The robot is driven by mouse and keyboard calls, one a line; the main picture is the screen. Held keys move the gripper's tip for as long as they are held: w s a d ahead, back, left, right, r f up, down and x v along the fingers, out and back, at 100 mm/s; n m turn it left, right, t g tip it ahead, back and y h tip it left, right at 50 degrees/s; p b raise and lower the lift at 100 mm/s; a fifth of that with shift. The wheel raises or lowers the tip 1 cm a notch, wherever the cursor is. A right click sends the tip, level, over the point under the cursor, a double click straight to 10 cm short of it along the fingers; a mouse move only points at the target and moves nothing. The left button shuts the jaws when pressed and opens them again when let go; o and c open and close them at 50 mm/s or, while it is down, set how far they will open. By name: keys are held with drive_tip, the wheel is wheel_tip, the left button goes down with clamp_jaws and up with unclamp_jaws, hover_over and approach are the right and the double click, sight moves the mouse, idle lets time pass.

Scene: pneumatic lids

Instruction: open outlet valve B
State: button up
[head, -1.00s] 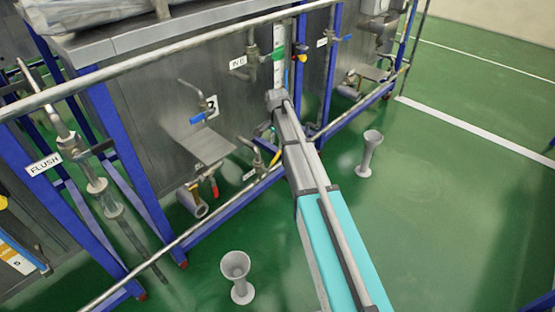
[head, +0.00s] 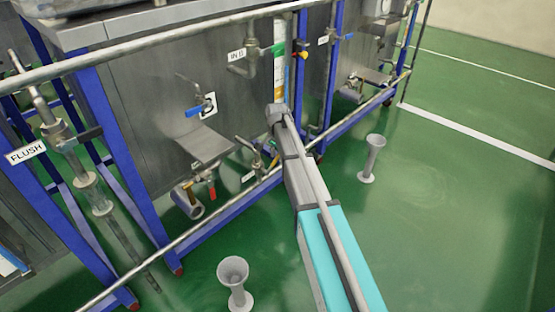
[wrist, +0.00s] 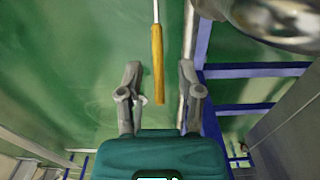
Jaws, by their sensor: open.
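A lever with a yellow handle (wrist: 157,65) on a thin metal stem shows in the wrist view. The handle's end lies between the two fingers of my gripper (wrist: 161,104), with gaps on both sides. The fingers are open and hold nothing. In the head view my arm hides most of the gripper. A bit of yellow shows just left of the arm, near low pipework (head: 249,148) on the tank (head: 150,125) marked B. A small sign (head: 249,176) there is too small to read, so I cannot confirm which valve the yellow lever is.
A horizontal rail (head: 180,36) crosses the view, with blue frame posts (head: 118,155) below. A blue-handled valve (head: 195,111) and a red-handled one (head: 212,190) are on the tank. Grey funnel stands (head: 235,280) and (head: 373,158) stand on the green floor, which is clear to the right.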

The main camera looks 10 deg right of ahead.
drive_tip(key=shift+f, duration=0.1)
idle(0.3)
clamp_jaws()
